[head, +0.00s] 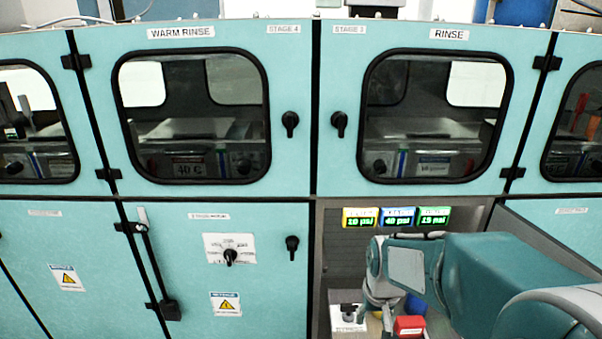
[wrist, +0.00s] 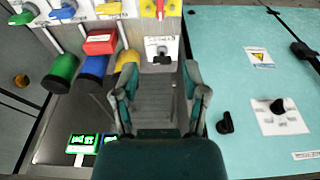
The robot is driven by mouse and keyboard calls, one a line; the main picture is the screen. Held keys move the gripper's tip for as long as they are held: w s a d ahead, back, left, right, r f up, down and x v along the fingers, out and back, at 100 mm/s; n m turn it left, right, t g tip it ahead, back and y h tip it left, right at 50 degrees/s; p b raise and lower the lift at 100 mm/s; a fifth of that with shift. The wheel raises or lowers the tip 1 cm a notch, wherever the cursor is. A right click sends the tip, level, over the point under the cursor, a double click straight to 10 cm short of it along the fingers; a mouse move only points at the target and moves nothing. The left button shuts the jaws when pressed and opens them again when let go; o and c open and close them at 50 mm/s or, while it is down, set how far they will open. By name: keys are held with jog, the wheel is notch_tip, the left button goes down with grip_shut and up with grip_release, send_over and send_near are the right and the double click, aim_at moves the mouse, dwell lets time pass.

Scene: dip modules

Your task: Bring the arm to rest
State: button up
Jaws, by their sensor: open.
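My gripper (wrist: 161,75) shows in the wrist view with its two teal-and-grey fingers spread apart and nothing between them. Behind the gap are a grey panel and a black knob on a white label (wrist: 163,50). In the head view my teal arm reaches in from the lower right, in front of an open bay in the cabinet. The fingers are hard to make out there. I cannot tell whether they touch anything in the bay.
The bay holds a red block (head: 409,326), a black knob (head: 348,312) and lit pressure displays (head: 397,217). Green (wrist: 60,73), blue (wrist: 92,72) and yellow (wrist: 127,66) cylinders stand close to the gripper's left. Teal cabinet doors (head: 220,260) with knobs surround the bay.

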jog(key=s+r+t, duration=0.4)
jog(key=s+r, duration=0.8)
jog(key=s, duration=0.4)
jog(key=shift+s+d+r, duration=0.15)
jog(key=shift+s, duration=0.2)
